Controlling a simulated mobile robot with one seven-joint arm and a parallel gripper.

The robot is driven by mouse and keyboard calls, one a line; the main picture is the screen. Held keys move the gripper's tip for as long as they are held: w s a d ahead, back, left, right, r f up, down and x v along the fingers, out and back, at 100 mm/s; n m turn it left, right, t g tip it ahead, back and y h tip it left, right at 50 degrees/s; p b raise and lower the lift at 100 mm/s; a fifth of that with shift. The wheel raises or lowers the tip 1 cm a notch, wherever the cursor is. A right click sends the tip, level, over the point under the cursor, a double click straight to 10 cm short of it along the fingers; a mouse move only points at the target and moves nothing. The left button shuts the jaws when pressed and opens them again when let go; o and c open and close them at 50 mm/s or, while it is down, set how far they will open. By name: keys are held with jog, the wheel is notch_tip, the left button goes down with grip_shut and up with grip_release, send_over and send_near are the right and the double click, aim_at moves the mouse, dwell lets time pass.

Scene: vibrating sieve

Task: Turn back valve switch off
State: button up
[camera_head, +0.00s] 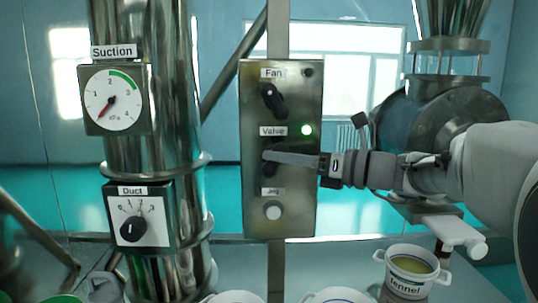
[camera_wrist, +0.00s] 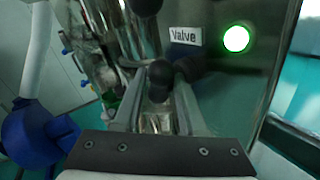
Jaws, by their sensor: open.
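The black valve switch (camera_head: 268,170) sits on the grey control panel (camera_head: 300,100) under the "Valve" label, mostly hidden in the head view by my gripper (camera_head: 272,157). The green light (camera_head: 306,130) beside the label is lit. In the wrist view, the switch's dark knob (camera_wrist: 160,78) shows between the two fingers of my gripper (camera_wrist: 159,92), with the "Valve" label (camera_wrist: 186,36) and lit green light (camera_wrist: 236,39) above right. The gripper is open around the knob; whether either finger touches it I cannot tell.
The black fan switch (camera_head: 274,101) is close above, and a pale jog button (camera_head: 273,211) is below. A metal duct with a suction gauge (camera_head: 112,99) and duct dial (camera_head: 139,221) stands left. A fennel bucket (camera_head: 408,278) is at lower right.

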jog(key=shift+w+a, duration=0.3)
jog(key=shift+a, duration=0.25)
grip_shut()
